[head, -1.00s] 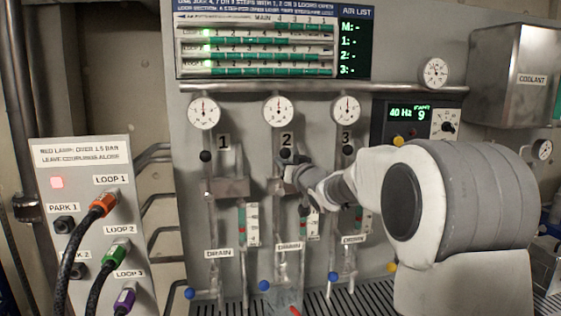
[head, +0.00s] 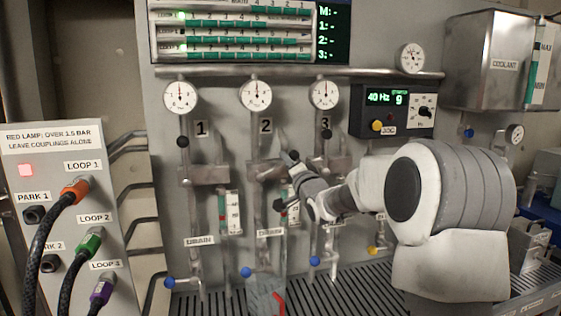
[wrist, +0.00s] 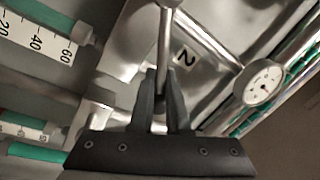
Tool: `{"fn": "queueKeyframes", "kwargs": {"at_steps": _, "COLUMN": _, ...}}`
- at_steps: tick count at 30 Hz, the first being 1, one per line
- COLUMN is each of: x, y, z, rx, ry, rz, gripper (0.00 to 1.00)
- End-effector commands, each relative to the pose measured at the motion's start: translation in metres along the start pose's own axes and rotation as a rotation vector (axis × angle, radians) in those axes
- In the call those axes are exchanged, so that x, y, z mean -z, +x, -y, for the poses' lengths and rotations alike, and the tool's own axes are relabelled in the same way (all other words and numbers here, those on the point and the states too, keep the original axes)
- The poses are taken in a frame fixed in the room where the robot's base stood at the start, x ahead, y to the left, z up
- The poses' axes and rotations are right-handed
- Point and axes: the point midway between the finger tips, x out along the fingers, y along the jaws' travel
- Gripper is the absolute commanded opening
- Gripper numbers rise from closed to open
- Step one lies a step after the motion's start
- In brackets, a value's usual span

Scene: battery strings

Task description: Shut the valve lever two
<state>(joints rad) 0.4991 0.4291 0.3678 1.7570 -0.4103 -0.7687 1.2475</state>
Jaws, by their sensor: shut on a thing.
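Valve lever two (wrist: 166,40) is a metal rod under the gauge marked 2 (head: 255,95). In the wrist view its rod runs down between the two dark fingers of my gripper (wrist: 162,100), which is shut on it. The label 2 (wrist: 184,54) shows just beside the rod. In the head view my gripper (head: 291,157) is right of and below label 2 (head: 265,125), with the lever leaning right. The lever's end is mostly hidden by the fingers.
Lever one's black knob (head: 183,142) and lever three's black knob (head: 326,134) stand upright on either side. Blue drain knobs (head: 246,272) sit low in front. A panel with a lit red lamp (head: 26,170) and hoses is at left; the coolant tank (head: 497,62) is at right.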

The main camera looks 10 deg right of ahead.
Motion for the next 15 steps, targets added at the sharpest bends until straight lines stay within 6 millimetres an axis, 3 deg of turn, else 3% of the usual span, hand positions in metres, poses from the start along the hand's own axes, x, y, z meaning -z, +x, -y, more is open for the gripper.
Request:
{"fn": "queueKeyframes", "kwargs": {"at_steps": 2, "x": 0.006, "y": -0.002, "z": -0.008, "rx": 0.007, "ry": 0.072, "rz": -0.031, "gripper": 0.00}}
{"fn": "queueKeyframes", "kwargs": {"at_steps": 15, "x": 0.000, "y": -0.008, "z": -0.037, "rx": 0.006, "ry": 0.396, "rz": -0.094, "gripper": 0.00}}
